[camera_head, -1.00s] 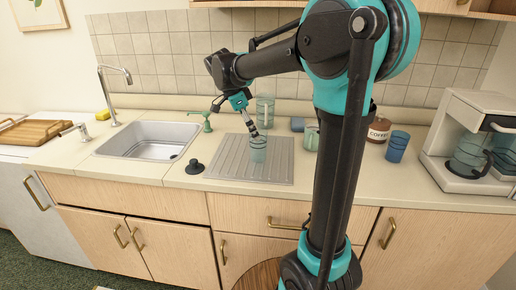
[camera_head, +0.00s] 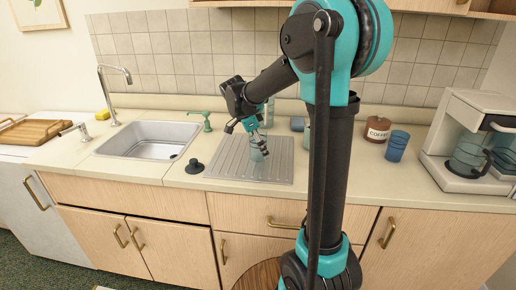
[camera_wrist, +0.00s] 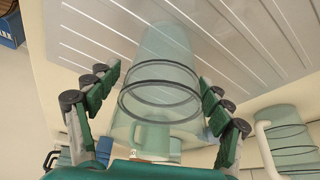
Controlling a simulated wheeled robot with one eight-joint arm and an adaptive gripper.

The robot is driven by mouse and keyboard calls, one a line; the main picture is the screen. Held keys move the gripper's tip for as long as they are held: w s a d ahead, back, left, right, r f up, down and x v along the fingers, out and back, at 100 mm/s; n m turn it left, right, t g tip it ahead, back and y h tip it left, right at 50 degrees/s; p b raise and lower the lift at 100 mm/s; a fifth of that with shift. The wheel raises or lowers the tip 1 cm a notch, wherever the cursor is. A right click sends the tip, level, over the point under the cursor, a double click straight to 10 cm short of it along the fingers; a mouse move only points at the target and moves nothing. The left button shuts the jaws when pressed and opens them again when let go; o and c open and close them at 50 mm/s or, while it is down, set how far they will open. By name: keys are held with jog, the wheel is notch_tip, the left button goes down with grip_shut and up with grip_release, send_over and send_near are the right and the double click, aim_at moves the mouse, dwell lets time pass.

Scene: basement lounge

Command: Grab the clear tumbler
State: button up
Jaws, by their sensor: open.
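The clear tumbler (camera_head: 258,150), pale green with dark rings, stands on the ribbed drainboard (camera_head: 222,168) right of the sink. In the wrist view the tumbler (camera_wrist: 160,62) fills the middle, between my spread fingers. My gripper (camera_head: 256,134) is over the tumbler in the head view, and its fingers partly cover the tumbler's upper part. In the wrist view my gripper (camera_wrist: 160,88) is open, with a visible gap on each side of the glass. Whether any finger touches it is hard to tell.
A green mug (camera_wrist: 288,142) stands to the right in the wrist view; my arm hides most of it in the head view. A tall greenish container (camera_head: 269,112) stands behind. A black stopper (camera_head: 194,167) lies left of the drainboard.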

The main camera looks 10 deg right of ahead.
jog(key=shift+c, duration=0.3)
jog(key=c, duration=1.5)
